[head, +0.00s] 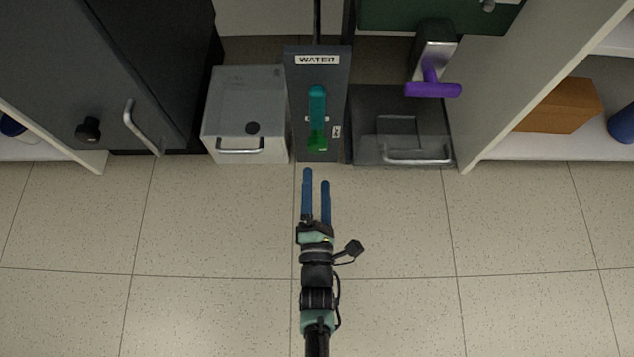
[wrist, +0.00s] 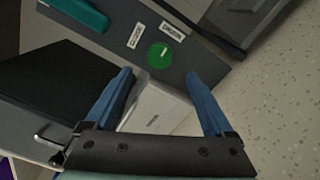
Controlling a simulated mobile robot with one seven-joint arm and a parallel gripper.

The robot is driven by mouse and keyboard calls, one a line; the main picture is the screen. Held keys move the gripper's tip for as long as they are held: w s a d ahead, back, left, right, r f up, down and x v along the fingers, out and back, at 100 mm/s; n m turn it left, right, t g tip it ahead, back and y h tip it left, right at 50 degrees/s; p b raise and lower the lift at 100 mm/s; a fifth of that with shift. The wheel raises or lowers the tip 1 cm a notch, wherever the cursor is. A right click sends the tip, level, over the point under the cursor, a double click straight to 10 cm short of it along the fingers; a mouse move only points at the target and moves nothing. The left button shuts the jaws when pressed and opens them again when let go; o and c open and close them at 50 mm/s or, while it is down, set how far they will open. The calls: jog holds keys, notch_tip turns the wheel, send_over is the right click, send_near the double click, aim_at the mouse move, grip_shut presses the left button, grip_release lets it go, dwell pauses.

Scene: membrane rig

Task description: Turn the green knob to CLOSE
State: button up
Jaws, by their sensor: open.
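The green knob (head: 317,140) is low on a dark panel (head: 302,85) headed WATER, below a teal handle (head: 317,103). In the wrist view the knob (wrist: 160,55) is a round green disc with a pale mark, beside two small white labels (wrist: 136,36) whose words I cannot read surely. My gripper (head: 316,176) is open and empty, its two blue fingers pointing at the panel, just short of it in the head view. In the wrist view the knob shows beyond the gap between the fingertips (wrist: 160,74), apart from both.
A light grey box (head: 225,100) with a handle stands left of the panel, a dark grey box (head: 370,110) right. A purple T-handle (head: 432,89) juts out at the upper right. Cabinets flank both sides. The tiled floor in front is clear.

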aim_at(317, 149)
jog(key=shift+w+n+b, duration=1.4)
jog(key=shift+w+n, duration=2.65)
jog(key=shift+n, duration=0.35)
jog(key=c, duration=1.3)
